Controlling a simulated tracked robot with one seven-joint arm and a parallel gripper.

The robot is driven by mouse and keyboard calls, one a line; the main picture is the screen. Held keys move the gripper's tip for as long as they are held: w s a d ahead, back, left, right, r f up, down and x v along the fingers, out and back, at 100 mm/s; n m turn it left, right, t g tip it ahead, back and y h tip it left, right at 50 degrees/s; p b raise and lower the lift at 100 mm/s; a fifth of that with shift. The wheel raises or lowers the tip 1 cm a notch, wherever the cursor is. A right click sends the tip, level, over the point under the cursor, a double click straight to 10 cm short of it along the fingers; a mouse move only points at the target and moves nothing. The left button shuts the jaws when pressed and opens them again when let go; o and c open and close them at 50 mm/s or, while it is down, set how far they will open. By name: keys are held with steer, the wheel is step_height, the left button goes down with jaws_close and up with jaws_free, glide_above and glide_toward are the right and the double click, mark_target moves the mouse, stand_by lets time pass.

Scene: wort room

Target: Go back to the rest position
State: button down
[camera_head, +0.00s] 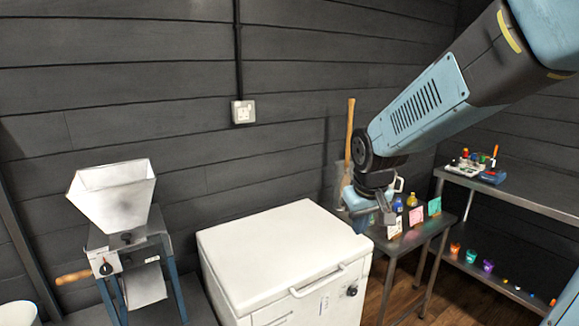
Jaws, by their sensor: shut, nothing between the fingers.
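My blue and black arm reaches in from the upper right. Its end, my gripper (388,217), hangs in front of the small side table (418,237), beside the right end of the white chest (270,254). The gripper looks small and dark here, shut and empty. It hides part of the side table and of what stands on it. I cannot tell whether it touches anything.
A grain mill with a white hopper (112,195) stands at left. Bottles (411,199) and cards (416,215) stand on the side table. A wooden-handled tool (349,130) leans behind. A shelf unit (520,188) at right holds small items. The chest lid is clear.

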steer(key=s+d+r+m, duration=0.1)
steer(key=s+d+r, duration=0.1)
steer(key=s, duration=0.3)
steer(key=s+d+r+m+t, duration=0.1)
steer(key=s+d+r, duration=0.2)
steer(key=s+r, duration=0.1)
steer(key=s+d+r+m+t, duration=0.1)
steer(key=s+d+r, duration=0.1)
steer(key=s, duration=0.4)
steer(key=shift+d+r+m, duration=0.2)
steer(key=shift+r+m, duration=0.1)
steer(key=shift+r, duration=0.45)
